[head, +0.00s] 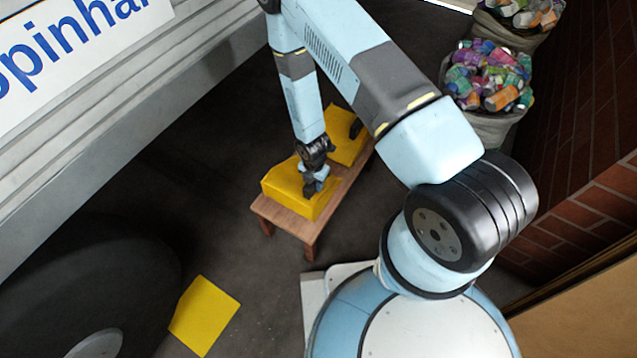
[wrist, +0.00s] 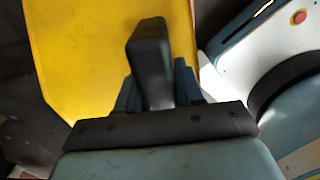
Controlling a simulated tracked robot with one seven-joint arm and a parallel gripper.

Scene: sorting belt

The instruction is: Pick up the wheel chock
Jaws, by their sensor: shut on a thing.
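A yellow wheel chock (head: 281,184) sits on the near part of a low wooden bench (head: 287,222). My gripper (head: 314,184) is over its top, pointing down. In the wrist view the yellow chock (wrist: 85,50) fills the upper left, and its black handle (wrist: 150,55) stands between the two blue fingers of my gripper (wrist: 155,88). The gripper is shut on this handle. In the head view the gripper covers most of the handle. I cannot tell whether the chock is touching the bench or slightly raised.
A second yellow chock (head: 348,148) with a black handle lies behind on the bench. Another yellow piece (head: 205,315) lies on the dark floor beside a large black wheel (head: 90,280). Sacks of cans (head: 490,80) stand by the brick wall (head: 575,120). Floor left of the bench is clear.

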